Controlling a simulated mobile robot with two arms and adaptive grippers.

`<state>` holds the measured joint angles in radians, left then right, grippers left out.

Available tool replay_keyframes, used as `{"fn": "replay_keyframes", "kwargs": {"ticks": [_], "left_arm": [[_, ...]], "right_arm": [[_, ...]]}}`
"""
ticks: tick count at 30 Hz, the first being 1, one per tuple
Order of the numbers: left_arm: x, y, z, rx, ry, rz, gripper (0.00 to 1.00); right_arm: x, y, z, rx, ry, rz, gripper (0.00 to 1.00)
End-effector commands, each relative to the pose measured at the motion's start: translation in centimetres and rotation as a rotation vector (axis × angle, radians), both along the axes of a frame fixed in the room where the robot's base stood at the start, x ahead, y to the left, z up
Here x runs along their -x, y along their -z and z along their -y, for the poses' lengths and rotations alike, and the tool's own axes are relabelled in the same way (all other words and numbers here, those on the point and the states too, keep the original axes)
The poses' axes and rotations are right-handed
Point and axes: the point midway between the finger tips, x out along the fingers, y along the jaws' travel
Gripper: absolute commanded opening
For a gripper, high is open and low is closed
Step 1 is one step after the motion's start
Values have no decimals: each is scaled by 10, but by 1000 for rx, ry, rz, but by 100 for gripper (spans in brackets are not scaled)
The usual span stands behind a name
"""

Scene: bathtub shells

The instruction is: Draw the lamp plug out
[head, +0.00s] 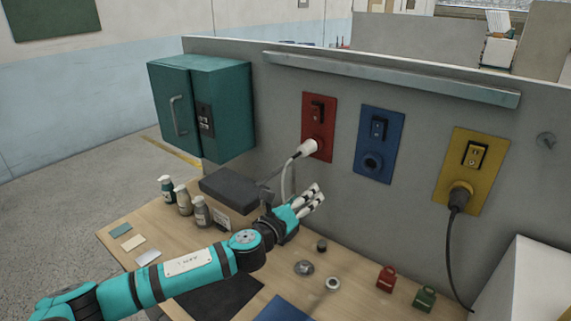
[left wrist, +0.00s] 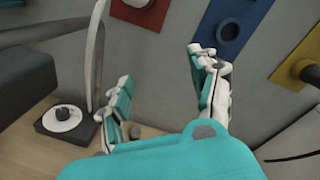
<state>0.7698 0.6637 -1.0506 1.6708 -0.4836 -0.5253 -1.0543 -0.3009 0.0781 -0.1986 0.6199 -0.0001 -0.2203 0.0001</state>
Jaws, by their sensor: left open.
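A black plug (head: 460,193) with a black cord sits in the yellow plate (head: 485,140). My left gripper (head: 318,197) is open and empty, below the white plug and apart from it. Its spread fingers (left wrist: 163,68) face the grey panel. My right gripper is not in view.
The blue plate (head: 379,130) has an empty socket. A teal cabinet (head: 232,105) hangs left of the plates. Several bottles (head: 184,200) stand on the desk (head: 118,243). Small parts, a red block (head: 386,279) and a green block (head: 424,299) lie near the panel.

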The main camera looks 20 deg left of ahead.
Motion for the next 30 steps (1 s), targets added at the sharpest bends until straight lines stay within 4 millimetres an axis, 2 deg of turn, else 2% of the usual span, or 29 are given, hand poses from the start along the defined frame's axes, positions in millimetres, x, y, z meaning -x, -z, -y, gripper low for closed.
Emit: {"fn": "replay_keyframes", "kwargs": {"ticks": [1, 4, 7, 11, 19, 30], "left_arm": [[-18, -20, -16, -143, 20, 76, 62], [-37, -42, -36, -366, 59, 174, 62], [-48, -54, -50, -498, 78, 226, 62], [-53, -61, -59, -574, 87, 254, 62], [-62, -61, -55, -580, 89, 257, 62], [-107, -61, -36, -576, 87, 256, 62]], "right_arm": [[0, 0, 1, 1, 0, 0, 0], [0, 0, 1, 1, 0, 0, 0], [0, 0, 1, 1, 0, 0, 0], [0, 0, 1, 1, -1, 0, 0], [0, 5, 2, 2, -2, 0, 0], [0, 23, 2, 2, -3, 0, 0]]}}
